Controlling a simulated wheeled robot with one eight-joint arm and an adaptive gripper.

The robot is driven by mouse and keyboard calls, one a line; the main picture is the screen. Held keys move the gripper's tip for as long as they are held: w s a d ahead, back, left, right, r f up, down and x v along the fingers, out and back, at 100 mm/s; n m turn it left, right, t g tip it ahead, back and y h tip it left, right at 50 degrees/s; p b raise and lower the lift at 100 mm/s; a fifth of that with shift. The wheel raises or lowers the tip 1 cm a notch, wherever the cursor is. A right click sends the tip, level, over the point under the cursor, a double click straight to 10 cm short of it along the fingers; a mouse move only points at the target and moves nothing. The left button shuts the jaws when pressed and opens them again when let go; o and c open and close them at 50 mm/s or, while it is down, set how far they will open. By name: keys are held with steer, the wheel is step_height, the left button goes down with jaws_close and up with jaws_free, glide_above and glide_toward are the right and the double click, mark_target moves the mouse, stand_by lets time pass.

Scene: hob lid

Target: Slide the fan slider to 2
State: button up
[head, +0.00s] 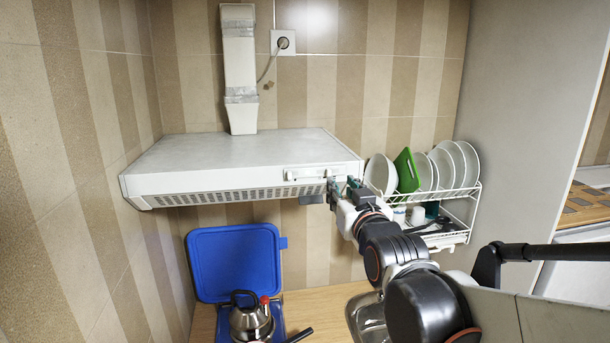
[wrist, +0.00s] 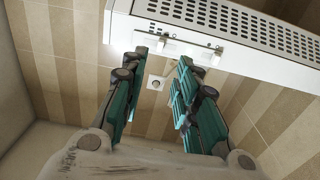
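The white range hood (head: 245,165) hangs on the tiled wall. Its front edge carries a pale control panel (head: 308,174), which also shows in the wrist view (wrist: 182,45). Small knobs or marks sit along the panel; I cannot tell which is the fan slider, and no numbers are readable. My gripper (head: 341,188) is at the hood's front right corner, close to the panel's right end. In the wrist view my gripper (wrist: 162,62) has its two green fingers apart with nothing between them. The fingertips overlap the panel's edge; whether they touch it is unclear.
A dish rack (head: 440,205) with plates and a green board stands right of my gripper. Below are a blue lid (head: 237,262), raised upright, and a kettle (head: 252,318). A duct (head: 239,70) rises from the hood. The space in front of the hood's left part is free.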

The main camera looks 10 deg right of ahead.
mark_target(330, 173)
steer(key=w+p, duration=0.1)
steer(key=w, duration=0.8)
steer(key=shift+w+p, duration=0.15)
steer(key=shift+p, duration=0.2)
jaws_close()
